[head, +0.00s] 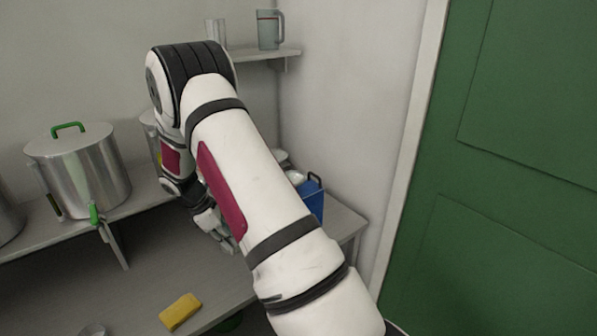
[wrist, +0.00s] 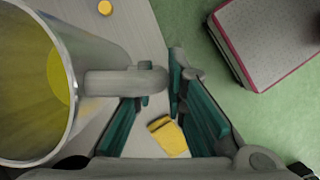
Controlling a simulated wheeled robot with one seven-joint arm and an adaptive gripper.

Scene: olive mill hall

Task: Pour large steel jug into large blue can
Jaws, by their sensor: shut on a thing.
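The large steel jug (wrist: 68,30) fills the left of the wrist view, its open mouth toward the camera and yellow-green liquid inside. Its handle (wrist: 120,83) reaches between the fingers of my gripper (wrist: 160,85), which is shut on it. In the head view my gripper (head: 215,226) is partly hidden by my arm, over the bench, and I cannot make out the jug there. The large blue can (head: 313,197) stands on the bench near the right wall, partly behind my arm. It does not show in the wrist view.
A yellow sponge (head: 180,311) lies on the bench front, also in the wrist view (wrist: 168,136). A small glass (head: 93,330) is near it. A steel drum with a green tap (head: 85,170) stands on a raised shelf at left. A wall shelf (head: 270,54) holds a measuring jug (head: 268,30).

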